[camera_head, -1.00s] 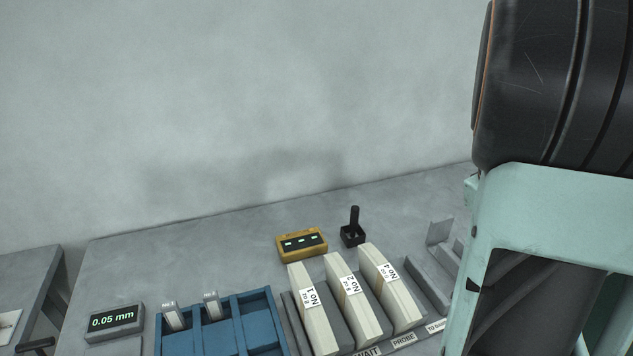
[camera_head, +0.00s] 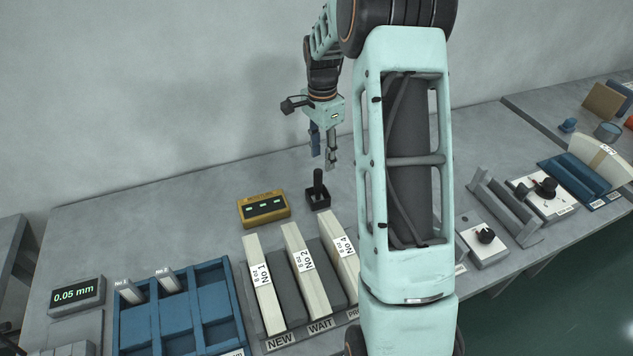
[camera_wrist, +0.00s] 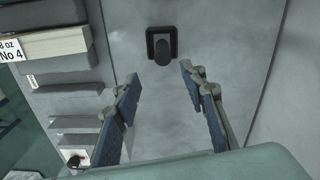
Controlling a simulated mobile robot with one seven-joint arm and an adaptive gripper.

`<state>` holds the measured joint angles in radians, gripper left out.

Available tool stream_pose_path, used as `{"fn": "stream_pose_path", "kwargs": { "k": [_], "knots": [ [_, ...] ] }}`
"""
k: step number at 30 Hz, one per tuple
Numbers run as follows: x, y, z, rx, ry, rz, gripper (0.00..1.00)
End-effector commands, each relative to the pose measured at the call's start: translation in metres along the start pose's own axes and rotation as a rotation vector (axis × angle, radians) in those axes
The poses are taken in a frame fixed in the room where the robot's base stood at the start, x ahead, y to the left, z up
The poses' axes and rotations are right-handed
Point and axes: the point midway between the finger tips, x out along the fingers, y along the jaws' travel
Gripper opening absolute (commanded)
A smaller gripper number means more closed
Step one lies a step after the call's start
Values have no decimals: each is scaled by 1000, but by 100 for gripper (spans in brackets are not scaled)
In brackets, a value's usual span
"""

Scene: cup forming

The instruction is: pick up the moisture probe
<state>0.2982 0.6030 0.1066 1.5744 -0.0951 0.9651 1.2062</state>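The moisture probe (camera_head: 318,181) appears to be the black upright handle standing in a small square black holder (camera_head: 311,203) on the grey bench. In the wrist view the probe (camera_wrist: 162,52) is seen from above at top centre, in its holder (camera_wrist: 150,43). My gripper (camera_head: 323,163) hangs above the probe with its fingers pointing down. In the wrist view my gripper (camera_wrist: 160,73) has its two blue-padded fingers spread wide with nothing between them. The probe lies beyond the fingertips, apart from them.
A yellow meter (camera_head: 264,209) with green displays stands left of the holder. White blocks labelled No 1 (camera_head: 264,290), No 2 and No 4 stand in front in a grey rack. A blue tray (camera_head: 190,329) is at the left. Bare bench lies behind the holder.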

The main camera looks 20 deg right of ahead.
Motion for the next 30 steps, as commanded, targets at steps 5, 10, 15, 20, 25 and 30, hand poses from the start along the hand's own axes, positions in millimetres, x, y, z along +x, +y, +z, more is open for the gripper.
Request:
{"fn": "stream_pose_path", "kwargs": {
  "k": [5,10,15,20,25,30],
  "knots": [
    [11,-5,7,57,-21,-2,39],
    [38,-5,8,57,-21,-2,39],
    [55,-6,8,55,-19,-5,39],
    [68,-5,9,54,-20,-3,39],
    [93,-4,12,55,-21,-2,39],
    [108,-5,12,54,-18,-5,39]
  ]
}}
